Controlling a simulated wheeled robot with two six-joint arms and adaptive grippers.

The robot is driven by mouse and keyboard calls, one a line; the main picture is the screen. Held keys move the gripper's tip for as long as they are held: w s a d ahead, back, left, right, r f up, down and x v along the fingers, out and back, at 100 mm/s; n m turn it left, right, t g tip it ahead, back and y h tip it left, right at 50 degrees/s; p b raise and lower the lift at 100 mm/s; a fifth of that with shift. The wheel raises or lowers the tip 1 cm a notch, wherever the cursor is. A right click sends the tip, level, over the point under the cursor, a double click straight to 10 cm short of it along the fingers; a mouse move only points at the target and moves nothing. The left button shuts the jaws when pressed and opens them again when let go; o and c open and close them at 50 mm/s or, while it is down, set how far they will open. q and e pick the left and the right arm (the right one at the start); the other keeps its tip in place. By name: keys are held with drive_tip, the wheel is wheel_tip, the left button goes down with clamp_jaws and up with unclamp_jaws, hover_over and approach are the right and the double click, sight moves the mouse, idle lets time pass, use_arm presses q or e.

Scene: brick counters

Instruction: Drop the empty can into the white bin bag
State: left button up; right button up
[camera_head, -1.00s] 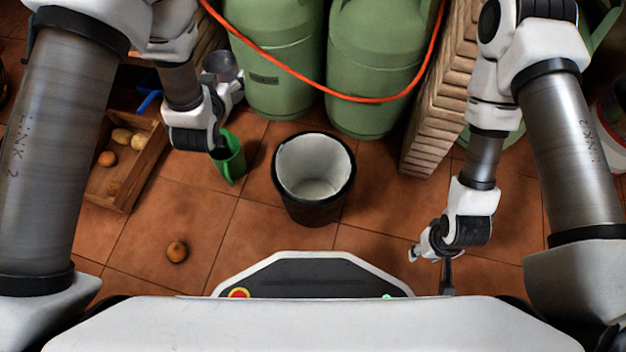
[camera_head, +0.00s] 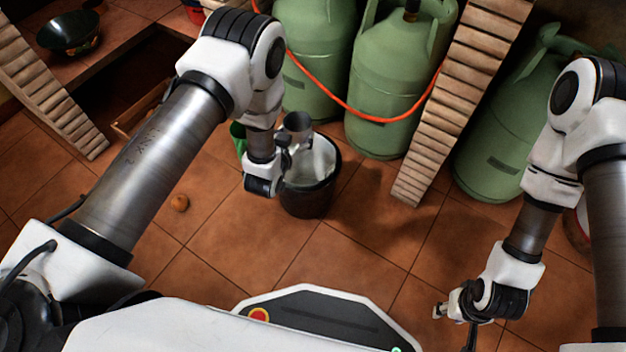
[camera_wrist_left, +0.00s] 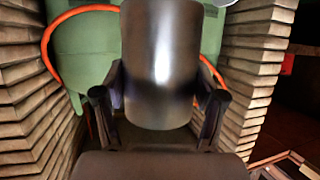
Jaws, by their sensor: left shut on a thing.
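The empty can is a plain grey metal cylinder (camera_head: 298,124). My left gripper (camera_head: 285,142) is shut on it. In the left wrist view the can (camera_wrist_left: 162,62) stands large between the two dark fingers (camera_wrist_left: 158,112). The black bin (camera_head: 308,201) stands on the floor, lined with the white bin bag (camera_head: 322,160). In the head view the can and gripper overlap the left and far part of the bin's mouth; the can's height above it is unclear. My right gripper (camera_head: 455,310) is at the lower right, away from the bin; its jaws are too small to read.
Green gas cylinders (camera_head: 385,95) with an orange hose (camera_head: 375,117) stand behind the bin. A brick pillar (camera_head: 440,135) is right of it. A green object (camera_head: 238,135) is partly hidden behind my left arm.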

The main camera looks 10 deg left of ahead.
use_arm(q)
drive_tip(key=shift+s+a+f, duration=0.1)
drive_tip(key=shift+s+f, duration=0.2)
drive_tip(key=shift+f, duration=0.25)
drive_tip(key=shift+f+b, duration=0.3)
drive_tip(key=shift+b, duration=0.05)
wheel_tip(320, 180, down, 6)
drive_tip(key=b, duration=0.5)
drive_tip(key=shift+r, duration=0.25)
drive_tip(key=shift+r, duration=0.1)
drive_tip(key=o, duration=1.2)
drive_tip(key=shift+s, duration=0.1)
